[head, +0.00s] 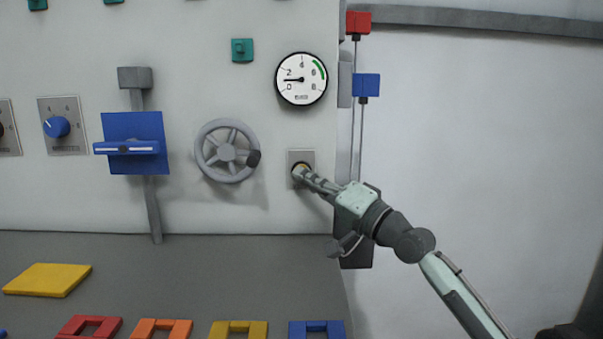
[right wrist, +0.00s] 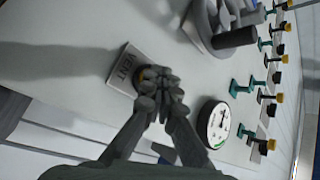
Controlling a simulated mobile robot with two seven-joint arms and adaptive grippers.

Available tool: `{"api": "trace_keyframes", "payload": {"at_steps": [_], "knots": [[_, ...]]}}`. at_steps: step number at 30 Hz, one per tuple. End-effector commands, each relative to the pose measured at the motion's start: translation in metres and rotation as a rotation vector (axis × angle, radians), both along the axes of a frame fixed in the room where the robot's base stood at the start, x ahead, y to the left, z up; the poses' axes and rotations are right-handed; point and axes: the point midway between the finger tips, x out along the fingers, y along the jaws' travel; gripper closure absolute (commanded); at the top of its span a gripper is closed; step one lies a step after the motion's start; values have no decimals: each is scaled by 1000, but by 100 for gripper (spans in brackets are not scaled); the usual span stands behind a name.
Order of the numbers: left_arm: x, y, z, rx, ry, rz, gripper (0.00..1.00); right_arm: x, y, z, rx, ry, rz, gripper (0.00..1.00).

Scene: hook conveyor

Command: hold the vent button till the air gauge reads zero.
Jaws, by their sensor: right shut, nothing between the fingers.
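The vent button (right wrist: 138,80) is a dark-and-yellow button on a small grey plate (head: 301,156) on the pale wall panel; the plate (right wrist: 117,66) carries lettering that seems to read VENT. My right gripper (head: 300,172) is shut and empty, its fingertips at the button. In the right wrist view its closed fingers (right wrist: 158,88) cover most of the button; how far it is pressed in cannot be told. The air gauge (head: 301,90) is a round white dial above the button. Its needle points left, between 0 and 2. My left gripper is not in view.
A grey handwheel (head: 228,151) with a dark knob is left of the button. A blue lever block (head: 132,134) and a blue dial knob (head: 56,126) are further left. Below, a grey surface (head: 180,270) bears a yellow plate (head: 48,279) and several coloured frames.

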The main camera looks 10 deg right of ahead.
Motion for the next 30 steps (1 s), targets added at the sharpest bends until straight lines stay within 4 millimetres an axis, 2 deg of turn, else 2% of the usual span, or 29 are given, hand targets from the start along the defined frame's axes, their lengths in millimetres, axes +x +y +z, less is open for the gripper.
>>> {"api": "trace_keyframes", "payload": {"at_steps": [11,21,30], "knots": [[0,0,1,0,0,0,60,0,-1,1,1,-1,-2,100],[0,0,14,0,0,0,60,-14,2,2,1,0,-1,100],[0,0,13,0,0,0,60,-17,3,0,0,0,-1,100]]}}
